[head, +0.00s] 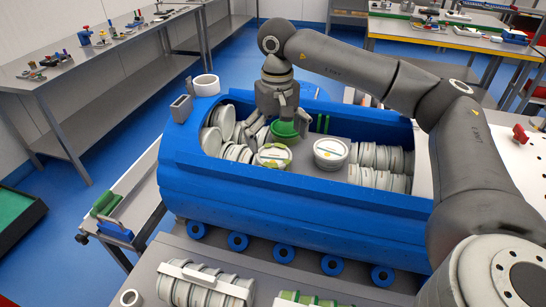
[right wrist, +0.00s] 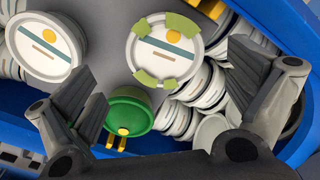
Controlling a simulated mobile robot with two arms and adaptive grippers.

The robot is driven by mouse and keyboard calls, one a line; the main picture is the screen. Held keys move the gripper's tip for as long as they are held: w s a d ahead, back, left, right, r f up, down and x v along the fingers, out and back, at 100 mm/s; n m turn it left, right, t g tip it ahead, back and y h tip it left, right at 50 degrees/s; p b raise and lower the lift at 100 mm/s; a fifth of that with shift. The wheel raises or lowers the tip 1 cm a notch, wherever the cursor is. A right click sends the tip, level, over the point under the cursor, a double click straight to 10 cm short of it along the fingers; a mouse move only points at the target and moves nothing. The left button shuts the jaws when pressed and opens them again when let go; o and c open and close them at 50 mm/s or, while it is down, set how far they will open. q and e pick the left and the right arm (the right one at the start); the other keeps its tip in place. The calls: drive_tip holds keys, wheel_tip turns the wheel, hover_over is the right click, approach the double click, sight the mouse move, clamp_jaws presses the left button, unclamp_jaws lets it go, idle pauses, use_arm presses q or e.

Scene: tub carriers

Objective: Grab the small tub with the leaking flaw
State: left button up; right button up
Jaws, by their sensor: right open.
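A small white tub with green patches around its lid rim (head: 272,157) stands inside the blue carrier (head: 300,192). In the right wrist view the same tub (right wrist: 165,50) shows a yellow dot and teal and brown bars on its lid. My right gripper (head: 278,128) is open and empty above the carrier, pointing down. In the wrist view its fingers spread to either side below this tub, with nothing between them held. A plain white tub (head: 330,153) stands to its right in the head view. A green tub (head: 287,130) lies behind it, partly hidden by the gripper.
Stacked grey-white tubs fill the carrier's left end (head: 222,122) and right end (head: 380,165). The carrier's raised blue walls surround them. More tubs lie in front (head: 205,285).

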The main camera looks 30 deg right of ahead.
sight(274, 155)
drive_tip(key=shift+s+f, duration=0.15)
drive_tip(key=shift+f, duration=0.2)
drive_tip(key=shift+a+f, duration=0.1)
drive_tip(key=shift+f, duration=0.15)
wheel_tip(274, 155, down, 5)
drive_tip(key=shift+a+r+p, duration=0.1)
drive_tip(key=shift+p, duration=1.1)
drive_tip(key=shift+w, duration=0.2)
drive_tip(key=c, duration=1.1)
use_arm(q)
drive_tip(key=shift+w+r, duration=0.25)
drive_tip(key=shift+r, duration=1)
use_arm(e)
drive_tip(key=shift+c, duration=0.3)
use_arm(q)
drive_tip(key=shift+f, duration=0.1)
